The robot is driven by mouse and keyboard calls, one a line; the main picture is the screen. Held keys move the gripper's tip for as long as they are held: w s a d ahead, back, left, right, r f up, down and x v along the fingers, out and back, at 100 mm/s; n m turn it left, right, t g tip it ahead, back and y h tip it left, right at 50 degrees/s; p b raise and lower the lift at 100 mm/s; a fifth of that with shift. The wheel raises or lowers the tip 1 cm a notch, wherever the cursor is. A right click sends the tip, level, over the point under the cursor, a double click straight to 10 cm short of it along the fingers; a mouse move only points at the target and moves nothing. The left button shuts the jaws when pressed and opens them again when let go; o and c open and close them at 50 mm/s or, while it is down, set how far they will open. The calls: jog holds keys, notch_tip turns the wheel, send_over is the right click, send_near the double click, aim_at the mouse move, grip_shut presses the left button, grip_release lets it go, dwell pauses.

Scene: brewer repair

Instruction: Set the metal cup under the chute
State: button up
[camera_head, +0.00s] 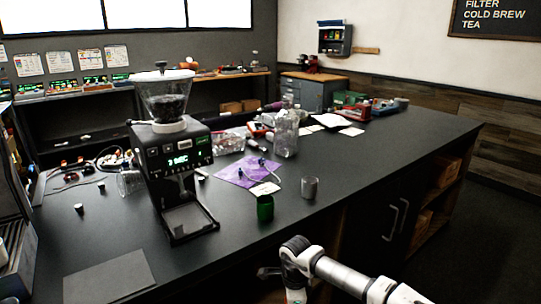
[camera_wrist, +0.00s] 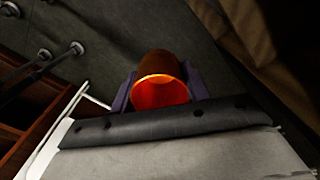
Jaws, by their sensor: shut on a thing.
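A grey metal cup (camera_head: 309,187) stands upright on the dark counter, right of the grinder (camera_head: 177,155). The grinder's chute (camera_head: 184,182) is on its front, above a flat tray (camera_head: 188,219); no cup stands under it. My gripper (camera_wrist: 159,88) is shut on an amber-brown open cylinder (camera_wrist: 157,66), with a purple finger on each side. The cylinder's open end glows orange-red and faces the wrist camera. In the head view my arm is at the counter's front edge, and what it holds cannot be made out.
A green can (camera_head: 265,208) stands left of the metal cup, near the front edge. A purple mat (camera_head: 246,171) with small parts lies behind it. A clear bottle (camera_head: 285,138) and a glass jar (camera_head: 130,182) are on the counter.

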jog(key=s+a+f+n+b, duration=0.1)
jog(key=s+a+f+n, duration=0.15)
jog(key=f+n, duration=0.4)
jog(key=s+a+f+n+b, duration=0.1)
jog(key=s+a+f+n, duration=0.15)
jog(key=f+n, duration=0.4)
jog(key=s+a+f+n+b, duration=0.1)
jog(key=s+a+f+n, duration=0.2)
jog(key=f, duration=0.6)
jog(key=w+d+r+n, duration=0.1)
jog(key=w+r, duration=0.3)
jog(key=r, duration=0.1)
jog(key=shift+d, duration=0.2)
jog(key=shift+r, duration=0.15)
